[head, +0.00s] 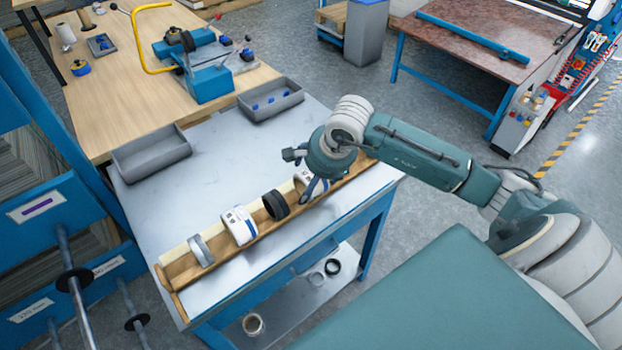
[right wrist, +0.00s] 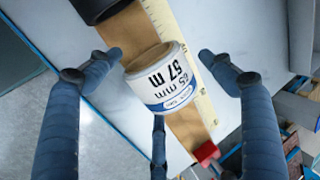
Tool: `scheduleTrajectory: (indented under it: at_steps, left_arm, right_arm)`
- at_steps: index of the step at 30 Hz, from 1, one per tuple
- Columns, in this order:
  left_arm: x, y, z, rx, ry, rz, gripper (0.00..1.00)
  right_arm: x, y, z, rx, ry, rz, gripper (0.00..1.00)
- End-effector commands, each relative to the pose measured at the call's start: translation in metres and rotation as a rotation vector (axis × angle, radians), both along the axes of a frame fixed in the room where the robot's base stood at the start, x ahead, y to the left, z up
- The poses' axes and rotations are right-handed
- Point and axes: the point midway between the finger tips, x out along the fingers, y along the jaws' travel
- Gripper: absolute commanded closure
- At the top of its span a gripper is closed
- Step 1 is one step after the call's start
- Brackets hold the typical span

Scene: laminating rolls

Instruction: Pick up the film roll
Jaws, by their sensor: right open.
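A white film roll with a blue band, printed "65 mm 57 m" (right wrist: 160,88), lies on its side in a wooden trough (head: 178,270) on the metal-topped table. In the head view this roll (head: 299,182) is partly hidden by my right gripper (head: 313,188). In the right wrist view my right gripper (right wrist: 160,80) is open, its fingers spread on either side of the roll with gaps visible. Along the trough to the left lie a black roll (head: 275,205), another white roll (head: 240,226) and a grey ring-shaped roll (head: 201,250). My left gripper is out of view.
A scale strip (right wrist: 172,32) runs along the trough, with a red block (right wrist: 206,152) near its end. Two grey bins (head: 150,153) (head: 270,101) stand at the table's back. A wooden bench (head: 115,95) adjoins behind. Several rings lie on the lower shelf (head: 290,318).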

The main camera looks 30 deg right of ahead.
Motion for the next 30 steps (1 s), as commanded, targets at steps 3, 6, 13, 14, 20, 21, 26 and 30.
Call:
scheduleTrajectory:
  at_steps: [3, 6, 13, 14, 20, 21, 26, 30]
  left_arm:
    - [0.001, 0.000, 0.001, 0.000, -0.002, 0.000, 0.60]
    - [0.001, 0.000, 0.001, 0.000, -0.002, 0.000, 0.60]
    - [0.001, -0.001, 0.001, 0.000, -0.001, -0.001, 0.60]
    - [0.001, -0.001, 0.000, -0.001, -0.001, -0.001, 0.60]
    - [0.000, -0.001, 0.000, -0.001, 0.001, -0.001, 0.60]
    - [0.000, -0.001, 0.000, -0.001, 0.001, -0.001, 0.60]
    - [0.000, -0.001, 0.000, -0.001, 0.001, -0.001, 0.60]
    - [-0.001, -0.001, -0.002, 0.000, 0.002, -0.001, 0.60]
  right_arm:
    - [0.001, 0.000, -0.005, 0.000, 0.000, 0.001, 0.19]
    - [0.002, 0.000, -0.005, 0.000, 0.000, 0.001, 0.19]
    - [0.002, 0.000, -0.005, 0.000, 0.000, 0.001, 0.51]
    - [0.002, 0.000, -0.005, 0.000, 0.000, 0.001, 0.57]
    - [0.002, 0.000, -0.004, 0.000, -0.001, 0.001, 0.70]
    - [0.002, 0.000, -0.004, 0.000, -0.001, 0.001, 0.70]
    - [0.002, 0.000, -0.002, 0.000, -0.002, 0.001, 0.70]
    - [0.003, 0.000, 0.008, 0.001, -0.004, 0.000, 0.70]
